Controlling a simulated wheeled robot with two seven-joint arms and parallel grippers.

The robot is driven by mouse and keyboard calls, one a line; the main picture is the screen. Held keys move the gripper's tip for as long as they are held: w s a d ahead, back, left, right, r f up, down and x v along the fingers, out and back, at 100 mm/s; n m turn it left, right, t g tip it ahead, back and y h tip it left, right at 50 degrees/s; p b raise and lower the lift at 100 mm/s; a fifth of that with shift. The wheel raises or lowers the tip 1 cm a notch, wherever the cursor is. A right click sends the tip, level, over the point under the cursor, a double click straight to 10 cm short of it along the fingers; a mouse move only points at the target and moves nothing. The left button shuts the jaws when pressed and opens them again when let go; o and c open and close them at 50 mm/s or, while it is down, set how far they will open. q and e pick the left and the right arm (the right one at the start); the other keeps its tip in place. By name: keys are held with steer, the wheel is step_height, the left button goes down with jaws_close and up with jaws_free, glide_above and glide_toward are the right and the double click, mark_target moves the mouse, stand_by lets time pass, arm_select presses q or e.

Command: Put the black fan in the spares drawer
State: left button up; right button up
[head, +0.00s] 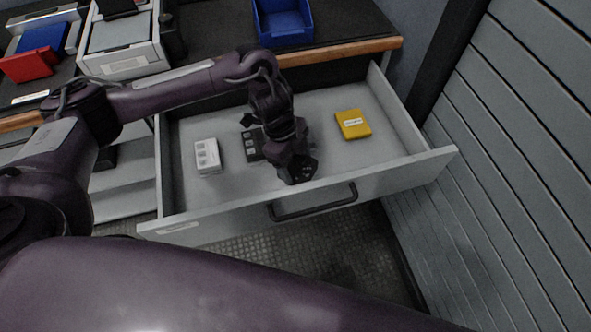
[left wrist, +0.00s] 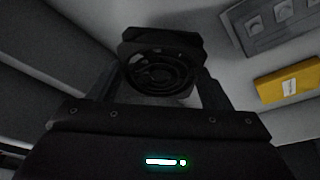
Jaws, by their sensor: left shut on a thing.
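The black fan (left wrist: 160,68) shows in the left wrist view as a square dark frame with a round grille. It sits between the two fingers of my left gripper (left wrist: 158,88), which is shut on it. In the head view my left gripper (head: 298,168) points down inside the open spares drawer (head: 235,188), near its front wall and right of the middle. The fan is hard to tell from the dark gripper there. I cannot tell whether the fan touches the drawer floor. My right gripper is not in view.
In the drawer lie a white module (head: 207,157), a black module (head: 253,145) just left of my gripper, and a yellow box (head: 353,124) to the right. A blue bin (head: 283,22) stands on the bench above. A slatted grey wall (head: 500,130) is close on the right.

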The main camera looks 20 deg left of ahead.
mark_target(293, 164)
arm_select(q)
step_height(293, 164, down, 4)
steer(key=shift+r, duration=0.1)
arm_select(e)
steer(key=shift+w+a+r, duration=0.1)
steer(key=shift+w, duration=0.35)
arm_select(q)
steer(key=o, duration=1.3)
steer(key=shift+f, duration=0.2)
steer(key=shift+c, duration=0.2)
